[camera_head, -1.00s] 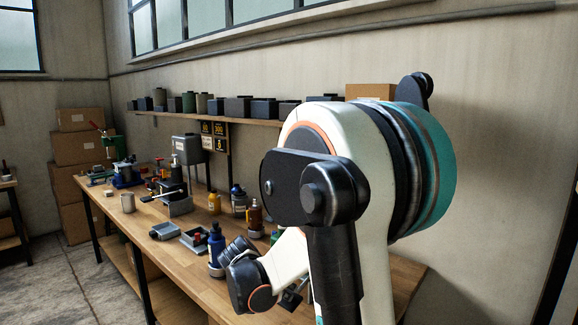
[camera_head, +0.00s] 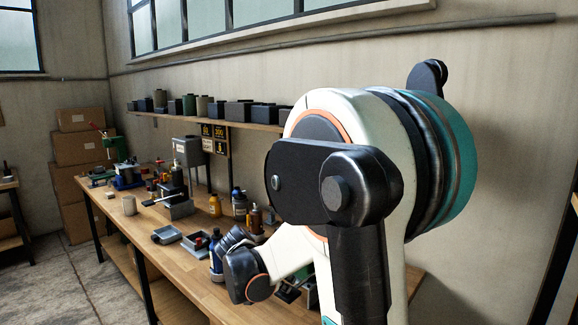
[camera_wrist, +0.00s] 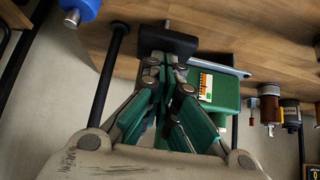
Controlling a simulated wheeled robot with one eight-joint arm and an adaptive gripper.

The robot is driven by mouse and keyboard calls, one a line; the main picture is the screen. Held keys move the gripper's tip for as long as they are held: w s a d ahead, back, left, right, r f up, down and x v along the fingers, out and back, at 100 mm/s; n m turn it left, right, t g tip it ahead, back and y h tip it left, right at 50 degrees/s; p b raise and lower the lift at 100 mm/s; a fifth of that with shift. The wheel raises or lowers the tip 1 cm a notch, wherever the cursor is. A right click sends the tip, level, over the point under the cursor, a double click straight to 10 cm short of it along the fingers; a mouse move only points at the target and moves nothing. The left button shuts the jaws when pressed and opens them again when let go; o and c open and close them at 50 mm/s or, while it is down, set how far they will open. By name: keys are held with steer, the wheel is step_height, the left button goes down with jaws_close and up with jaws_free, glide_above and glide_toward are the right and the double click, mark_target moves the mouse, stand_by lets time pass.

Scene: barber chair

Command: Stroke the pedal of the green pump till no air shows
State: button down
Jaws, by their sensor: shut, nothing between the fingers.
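The green pump (camera_wrist: 226,90) shows in the wrist view as a green box at the edge of the wooden bench, with a white and orange gauge panel (camera_wrist: 206,86) on it. I cannot read any air in the gauge. A black block (camera_wrist: 168,40), which looks like the pedal, sits just beyond my fingertips at the left of the pump. My gripper (camera_wrist: 168,78) is shut and empty, close to the black block; I cannot tell whether they touch. In the head view my arm hides most of the pump area.
A blue bottle (camera_head: 216,252) stands near my wrist on the bench (camera_head: 200,290). Amber and dark bottles (camera_wrist: 270,105) stand right of the pump. Grey trays (camera_head: 167,234), a press and a green tool with a red lever (camera_head: 115,147) lie farther left. Floor is clear at left.

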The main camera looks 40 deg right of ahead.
stand_by(0.4)
step_height(320, 180, up, 6)
steer(key=p, duration=0.4)
steer(key=shift+d, duration=0.15)
stand_by(0.3)
